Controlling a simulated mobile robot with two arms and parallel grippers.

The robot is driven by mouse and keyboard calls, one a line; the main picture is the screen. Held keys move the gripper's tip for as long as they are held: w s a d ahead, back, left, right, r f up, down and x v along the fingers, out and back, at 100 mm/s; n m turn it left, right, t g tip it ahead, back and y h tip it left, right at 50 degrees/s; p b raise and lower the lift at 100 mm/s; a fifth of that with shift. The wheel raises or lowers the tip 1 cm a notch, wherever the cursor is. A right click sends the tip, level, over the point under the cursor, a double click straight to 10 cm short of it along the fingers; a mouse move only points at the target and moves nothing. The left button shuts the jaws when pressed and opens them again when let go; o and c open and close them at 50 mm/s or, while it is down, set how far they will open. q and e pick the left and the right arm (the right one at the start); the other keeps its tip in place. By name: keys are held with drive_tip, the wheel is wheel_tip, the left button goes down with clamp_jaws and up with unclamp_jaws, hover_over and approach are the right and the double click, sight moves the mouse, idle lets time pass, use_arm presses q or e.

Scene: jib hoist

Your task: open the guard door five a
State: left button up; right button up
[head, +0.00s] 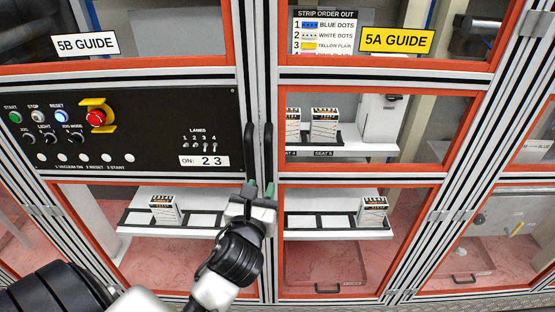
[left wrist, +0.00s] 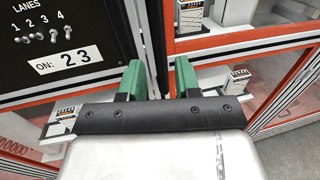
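Guard door 5A (head: 394,183) has an orange frame, clear panes and a yellow "5A GUIDE" label (head: 396,40). It looks shut. A black upright handle (head: 268,150) is on its left edge, close beside a matching handle (head: 249,148) on the 5B side. My left gripper (head: 260,190) is at the lower ends of these handles. In the left wrist view its green fingertips (left wrist: 160,76) stand apart with a gap between them. My right gripper is not in view.
A black control panel (head: 140,125) with buttons and a red stop button is left of the handles. Behind the panes are shelves with small cartons (head: 324,124). A grey drawer unit (head: 490,225) stands at the right. Aluminium posts (head: 258,60) run between the doors.

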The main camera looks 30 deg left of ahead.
sight(268, 169)
use_arm(q)
drive_tip(key=x, duration=0.1)
drive_tip(key=p+x, duration=0.1)
drive_tip(key=x, duration=0.2)
drive_tip(key=shift+w+a+r, duration=0.1)
drive_tip(key=shift+w+a, duration=0.1)
drive_tip(key=shift+a, duration=0.15)
drive_tip(key=p+x, duration=0.1)
drive_tip(key=x, duration=0.3)
drive_tip(key=shift+w, duration=0.2)
drive_tip(key=shift+w+a+f+p, duration=0.1)
drive_tip(key=shift+w+p, duration=0.1)
drive_tip(key=shift+w, duration=0.15)
drive_tip(key=shift+w+a+f+p, duration=0.15)
drive_tip(key=shift+w, duration=0.25)
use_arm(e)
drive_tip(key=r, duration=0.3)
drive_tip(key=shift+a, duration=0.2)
use_arm(q)
drive_tip(key=shift+c, duration=0.2)
clamp_jaws()
